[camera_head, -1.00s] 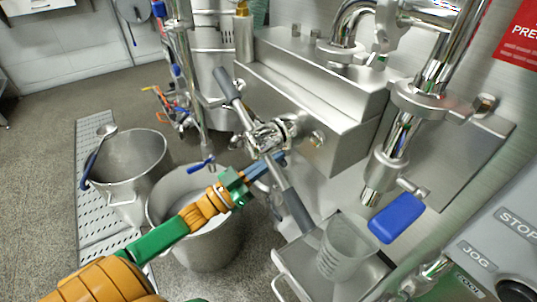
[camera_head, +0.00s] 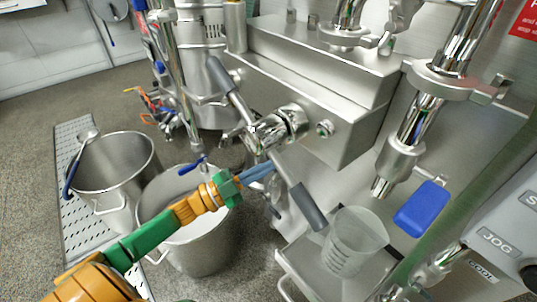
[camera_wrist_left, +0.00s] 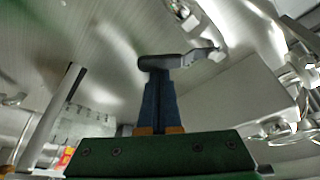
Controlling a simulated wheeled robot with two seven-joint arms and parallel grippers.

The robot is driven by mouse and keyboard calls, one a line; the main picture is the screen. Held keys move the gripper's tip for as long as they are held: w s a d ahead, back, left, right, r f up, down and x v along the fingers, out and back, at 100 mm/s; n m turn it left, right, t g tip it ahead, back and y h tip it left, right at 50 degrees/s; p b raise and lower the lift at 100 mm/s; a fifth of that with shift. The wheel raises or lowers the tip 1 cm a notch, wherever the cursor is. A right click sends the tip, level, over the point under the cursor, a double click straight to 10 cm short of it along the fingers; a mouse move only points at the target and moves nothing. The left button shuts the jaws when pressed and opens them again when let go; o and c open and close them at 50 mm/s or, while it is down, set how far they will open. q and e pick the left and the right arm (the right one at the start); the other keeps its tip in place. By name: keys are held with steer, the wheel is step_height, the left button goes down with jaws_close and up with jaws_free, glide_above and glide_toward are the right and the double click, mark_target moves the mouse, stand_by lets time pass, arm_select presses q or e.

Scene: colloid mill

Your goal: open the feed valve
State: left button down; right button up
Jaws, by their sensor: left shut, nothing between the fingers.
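A lever with two dark grey grips, the upper grip (camera_head: 229,88) and the lower grip (camera_head: 302,207), crosses a chrome valve body (camera_head: 284,124) on the front of the steel block. My left gripper (camera_head: 272,168), with blue fingers and a green palm, is shut and empty beside the lever's lower arm. In the left wrist view its fingers (camera_wrist_left: 158,98) end close against a dark grey grip (camera_wrist_left: 163,62); I cannot tell whether they touch. A separate blue valve handle (camera_head: 421,208) hangs below the chrome pipe at right. Which valve is the feed valve is not labelled. My right gripper is out of view.
A clear beaker (camera_head: 353,242) stands on a steel tray (camera_head: 296,262) at lower right. Two steel buckets, one at left (camera_head: 110,160) and one beneath my left arm (camera_head: 200,255), stand low down. A control panel (camera_head: 510,225) and a blurred green band (camera_head: 462,178) are at right.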

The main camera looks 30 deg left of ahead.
arm_select(q)
steer(key=shift+w+a+f+m+g+b, duration=0.3)
steer(key=shift+a+f+m+g, duration=0.3)
steer(key=shift+m, duration=1.1)
steer(key=shift+w+a+f+m+g+b, duration=0.25)
steer(key=shift+a+f+m+g+b, duration=0.25)
steer(key=shift+m, duration=1.2)
steer(key=shift+w+a+f+m+g+b, duration=0.35)
steer(key=shift+a+m+g, duration=0.35)
steer(key=shift+m, duration=1)
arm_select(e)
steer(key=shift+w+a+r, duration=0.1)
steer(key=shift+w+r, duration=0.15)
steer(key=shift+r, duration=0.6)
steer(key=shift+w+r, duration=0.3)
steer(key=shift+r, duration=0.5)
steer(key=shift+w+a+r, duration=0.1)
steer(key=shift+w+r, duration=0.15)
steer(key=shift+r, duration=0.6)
arm_select(q)
steer(key=shift+a, duration=0.15)
steer(key=shift+s, duration=0.1)
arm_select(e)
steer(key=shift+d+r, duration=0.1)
